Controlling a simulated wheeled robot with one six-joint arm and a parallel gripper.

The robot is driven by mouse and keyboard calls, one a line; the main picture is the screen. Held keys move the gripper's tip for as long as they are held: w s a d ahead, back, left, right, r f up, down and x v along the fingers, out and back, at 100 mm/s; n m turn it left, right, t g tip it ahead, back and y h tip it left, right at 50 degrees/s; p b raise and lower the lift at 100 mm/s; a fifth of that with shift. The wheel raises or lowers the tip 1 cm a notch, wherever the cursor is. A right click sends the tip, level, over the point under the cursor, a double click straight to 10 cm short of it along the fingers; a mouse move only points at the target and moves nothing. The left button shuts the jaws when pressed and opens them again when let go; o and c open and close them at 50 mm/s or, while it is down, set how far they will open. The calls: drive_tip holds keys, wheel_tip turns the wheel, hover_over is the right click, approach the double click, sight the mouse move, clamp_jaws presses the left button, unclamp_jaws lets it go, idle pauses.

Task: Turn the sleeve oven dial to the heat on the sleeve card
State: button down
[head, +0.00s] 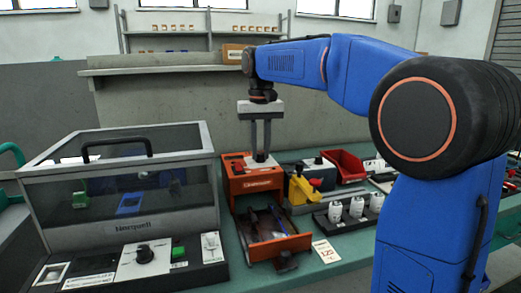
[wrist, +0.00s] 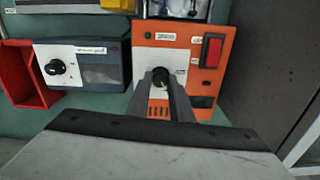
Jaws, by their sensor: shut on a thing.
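The orange sleeve oven (head: 254,184) stands on the bench in the middle of the head view, with an open orange tray at its front. In the wrist view its orange top panel (wrist: 198,65) carries a small black dial (wrist: 160,73) and a red switch (wrist: 212,51). My gripper (head: 261,155) points straight down onto the oven's top. In the wrist view its two fingers (wrist: 163,83) are shut on the dial, one on each side. The fingers partly hide the dial, and I cannot read its setting. A white card (head: 325,251) marked about 125 lies on the bench in front.
A clear-covered machine (head: 120,190) with its own black dial (head: 145,256) stands close at left. At right are a yellow tool (head: 302,188), a red bin (head: 346,166) and a black rack (head: 345,222) with white cylinders. A blue-grey box with a knob (wrist: 85,62) sits beside the oven.

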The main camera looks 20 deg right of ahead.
sight(260, 154)
drive_tip(key=n, duration=0.5)
drive_tip(key=shift+n, duration=2.4)
drive_tip(key=c, duration=1.6)
unclamp_jaws()
drive_tip(key=shift+r, duration=0.15)
wheel_tip(260, 154, up, 17)
drive_tip(key=shift+r, duration=0.1)
drive_tip(key=shift+s, duration=0.1)
